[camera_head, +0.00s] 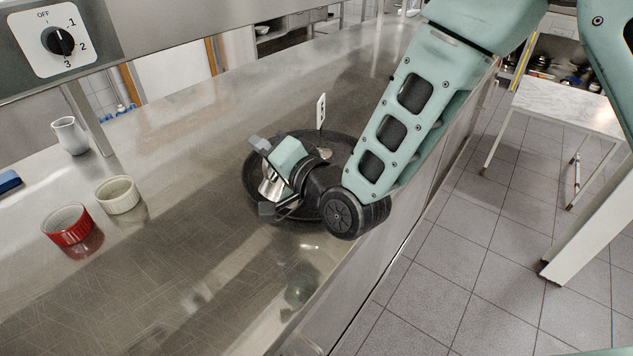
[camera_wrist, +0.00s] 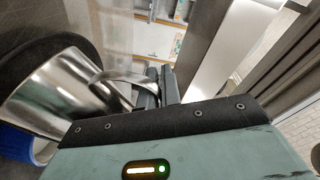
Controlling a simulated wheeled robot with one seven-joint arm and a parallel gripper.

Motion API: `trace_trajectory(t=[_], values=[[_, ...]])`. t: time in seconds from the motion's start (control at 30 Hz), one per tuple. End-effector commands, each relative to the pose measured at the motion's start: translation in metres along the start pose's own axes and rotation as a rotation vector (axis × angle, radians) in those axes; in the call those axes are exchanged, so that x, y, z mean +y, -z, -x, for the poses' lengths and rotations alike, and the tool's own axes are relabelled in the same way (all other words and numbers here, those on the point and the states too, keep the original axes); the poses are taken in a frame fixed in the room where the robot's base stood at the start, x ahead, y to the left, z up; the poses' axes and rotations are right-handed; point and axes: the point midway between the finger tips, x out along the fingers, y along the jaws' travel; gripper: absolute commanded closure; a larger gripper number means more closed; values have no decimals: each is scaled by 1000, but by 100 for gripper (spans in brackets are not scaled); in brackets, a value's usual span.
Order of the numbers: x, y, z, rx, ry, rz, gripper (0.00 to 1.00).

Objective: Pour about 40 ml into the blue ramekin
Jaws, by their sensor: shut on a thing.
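My gripper (camera_head: 263,178) is shut on the handle of a shiny metal jug (camera_head: 271,188). In the wrist view the jug (camera_wrist: 62,90) fills the left side, and its curved handle (camera_wrist: 125,78) runs between my fingers (camera_wrist: 158,85). The blue ramekin (camera_wrist: 14,143) shows in part at the lower left of the wrist view, with a pale inside, close beside the jug's end. In the head view I cannot make out the ramekin; my gripper and wrist cover that spot. No liquid or stream can be seen, and the jug's exact tilt is unclear.
A round black tray (camera_head: 252,200) lies under my gripper, with a small number card (camera_head: 321,110) standing at it. A red ramekin (camera_head: 68,226), a cream ramekin (camera_head: 117,195), a white jug (camera_head: 70,136) and a blue object (camera_head: 9,181) stand left. The steel counter's front left is clear.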

Motion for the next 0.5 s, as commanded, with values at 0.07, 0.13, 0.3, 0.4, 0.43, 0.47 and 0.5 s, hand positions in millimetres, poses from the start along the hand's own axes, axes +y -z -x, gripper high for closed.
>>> trace_trajectory(t=[0.07, 0.13, 0.3, 0.4, 0.43, 0.47, 0.5], values=[[-1, 0, 0, 1, 2, 0, 100], [-1, 0, 0, 1, 2, -1, 100], [0, -2, 0, 1, 2, 16, 100], [1, -7, 0, 3, 5, 56, 100], [1, -9, 0, 3, 6, 73, 100], [3, -12, 0, 3, 5, 87, 100], [5, -15, 0, 4, 5, 102, 100]])
